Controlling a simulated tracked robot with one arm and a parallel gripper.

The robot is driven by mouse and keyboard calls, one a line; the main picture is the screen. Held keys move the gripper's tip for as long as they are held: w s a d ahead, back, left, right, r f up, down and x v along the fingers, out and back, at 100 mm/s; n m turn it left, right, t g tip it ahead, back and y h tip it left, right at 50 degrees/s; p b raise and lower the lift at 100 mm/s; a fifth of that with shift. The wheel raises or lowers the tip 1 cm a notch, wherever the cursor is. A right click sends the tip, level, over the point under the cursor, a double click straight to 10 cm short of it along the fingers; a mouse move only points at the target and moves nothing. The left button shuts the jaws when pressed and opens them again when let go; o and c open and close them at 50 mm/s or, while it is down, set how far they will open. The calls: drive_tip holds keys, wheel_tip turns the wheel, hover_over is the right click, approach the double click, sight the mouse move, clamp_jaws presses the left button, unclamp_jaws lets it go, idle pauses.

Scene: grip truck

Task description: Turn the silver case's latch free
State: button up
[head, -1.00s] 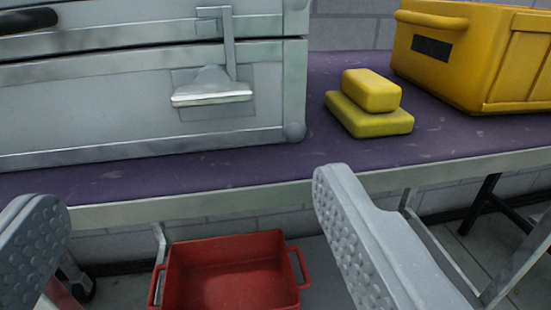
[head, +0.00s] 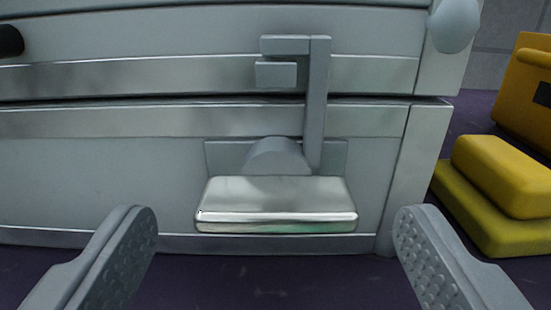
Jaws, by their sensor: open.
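The silver case (head: 90,185) fills most of the head view, with a seam between its lid and body. Its latch (head: 276,200) is on the front face: a wide shiny bar lying level on a round hub, with an upright arm that rises across the seam to a hook at a small catch (head: 276,74) on the lid. My gripper (head: 275,240) is open and empty. Its two fingers stand in front of the case, one to the left and one to the right of the latch bar, apart from it.
Two stacked yellow blocks (head: 495,190) lie right of the case on the purple tabletop (head: 260,280). A yellow crate (head: 525,90) stands behind them at the right edge. A dark handle end (head: 10,40) shows on the lid at the far left.

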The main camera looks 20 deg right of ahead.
drive_tip(key=shift+x, duration=1.2)
drive_tip(key=c, duration=1)
